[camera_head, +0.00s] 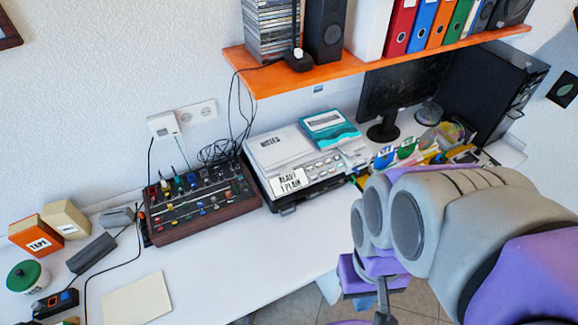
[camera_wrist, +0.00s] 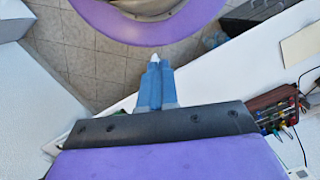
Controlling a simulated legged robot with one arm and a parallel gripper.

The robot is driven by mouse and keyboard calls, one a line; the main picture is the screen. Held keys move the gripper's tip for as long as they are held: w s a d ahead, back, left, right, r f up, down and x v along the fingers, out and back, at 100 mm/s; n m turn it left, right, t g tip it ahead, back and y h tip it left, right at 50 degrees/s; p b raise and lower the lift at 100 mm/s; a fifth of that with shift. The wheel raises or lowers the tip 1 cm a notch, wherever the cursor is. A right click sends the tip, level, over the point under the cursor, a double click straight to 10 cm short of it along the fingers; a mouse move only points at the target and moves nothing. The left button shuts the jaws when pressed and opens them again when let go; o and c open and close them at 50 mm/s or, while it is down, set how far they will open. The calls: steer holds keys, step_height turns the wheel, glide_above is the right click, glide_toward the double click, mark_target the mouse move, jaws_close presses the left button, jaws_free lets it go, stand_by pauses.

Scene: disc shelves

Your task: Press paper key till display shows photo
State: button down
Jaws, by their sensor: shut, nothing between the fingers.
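A white printer (camera_head: 262,182) stands on the desk, right of the mixer. Its small display (camera_head: 290,180) reads "READY" with "PLAIN" below it. Several pale keys (camera_head: 323,168) sit on the panel right of the display; their labels are too small to read, so I cannot tell which is the paper key. My gripper (camera_wrist: 154,62) shows in the wrist view, its blue fingers shut together and empty, above the tiled floor beside the desk edge. In the head view my arm is at the lower right, apart from the printer. The printer is not clearly visible in the wrist view.
A mixer (camera_head: 196,203) with knobs and cables stands left of the printer, and shows at the right in the wrist view (camera_wrist: 276,108). A teal-and-white box (camera_head: 328,130) lies on the printer's back. An orange shelf (camera_head: 300,77) hangs above. The desk's front (camera_head: 250,265) is clear.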

mark_target(310, 168)
stand_by(0.5)
steer(key=w+d+f+m+t+h+p, duration=0.1)
steer(key=w+d+f+t, duration=0.2)
steer(key=w, duration=0.9)
steer(key=w+d+f+m+t+p, duration=0.1)
steer(key=w+d+f+t, duration=0.3)
steer(key=w, duration=0.8)
steer(key=w+d+t+h+p, duration=0.1)
steer(key=w+d, duration=0.4)
steer(key=w, duration=0.8)
steer(key=w+a+f+t+y, duration=0.2)
steer(key=w+f+t+y, duration=0.15)
steer(key=w+f, duration=0.5)
steer(key=w+a+f+m+t+y+p, duration=0.1)
steer(key=w+a+f+t+y+p, duration=0.1)
steer(key=a, duration=0.5)
steer(key=shift+w+f+t+y, duration=0.85)
steer(key=shift+w+f+y, duration=0.2)
steer(key=shift+y, duration=0.5)
steer(key=shift+f, duration=0.15)
